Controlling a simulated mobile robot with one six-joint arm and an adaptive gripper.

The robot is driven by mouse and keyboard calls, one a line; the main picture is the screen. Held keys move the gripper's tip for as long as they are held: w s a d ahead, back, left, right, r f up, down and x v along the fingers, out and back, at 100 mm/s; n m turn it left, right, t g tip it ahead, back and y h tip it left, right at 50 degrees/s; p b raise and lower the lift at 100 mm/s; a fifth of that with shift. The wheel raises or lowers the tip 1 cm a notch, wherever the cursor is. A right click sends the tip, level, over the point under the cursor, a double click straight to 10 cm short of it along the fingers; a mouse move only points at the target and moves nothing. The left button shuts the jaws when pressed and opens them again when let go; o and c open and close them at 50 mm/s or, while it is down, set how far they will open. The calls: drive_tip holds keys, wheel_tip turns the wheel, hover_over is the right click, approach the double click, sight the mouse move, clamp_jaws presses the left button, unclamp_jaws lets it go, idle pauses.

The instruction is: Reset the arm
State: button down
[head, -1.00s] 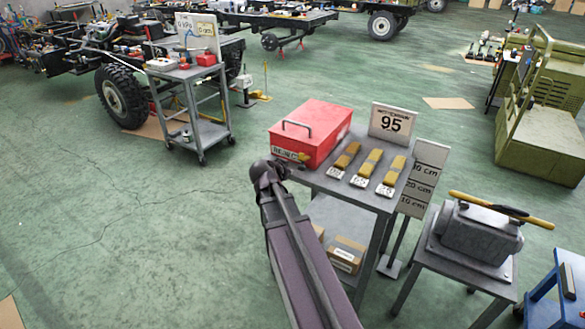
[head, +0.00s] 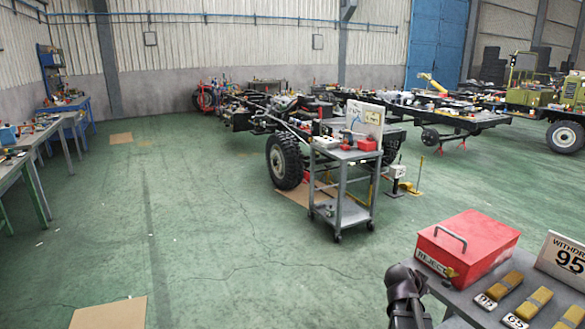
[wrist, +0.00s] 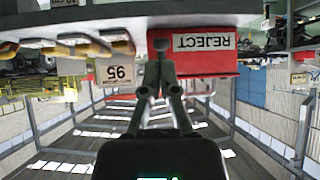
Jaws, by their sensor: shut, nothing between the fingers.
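In the wrist view, which is upside down, my gripper (wrist: 161,48) is shut with its fingertips together and nothing between them. A red box marked REJECT (wrist: 207,50) is beside and behind the fingertips there, and a 95 sign (wrist: 119,74) hangs inverted to the left. In the head view, part of my dark arm shows at the lower right, in front of the table with the red REJECT box (head: 468,243). The fingers are not visible in the head view.
The grey table (head: 450,299) also bears several yellow wrapped items (head: 535,303) and the WITHDRAW 95 sign (head: 563,258). A grey trolley (head: 343,202) stands near a vehicle chassis with a black wheel (head: 285,162). Green floor (head: 205,240) is open at left and centre.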

drive_tip(key=s+a+n+g+y+p, duration=0.2)
drive_tip(key=s+a+n+y, duration=0.2)
drive_tip(key=a, duration=0.8)
drive_tip(key=s+a+f+n+g+y+p, duration=0.1)
drive_tip(key=s+a+n+g+y+p, duration=0.2)
drive_tip(key=s+a+n, duration=0.5)
drive_tip(key=a+y, duration=0.1)
drive_tip(key=a, duration=0.3)
drive_tip(key=shift+s+y, duration=0.2)
drive_tip(key=shift+y, duration=0.1)
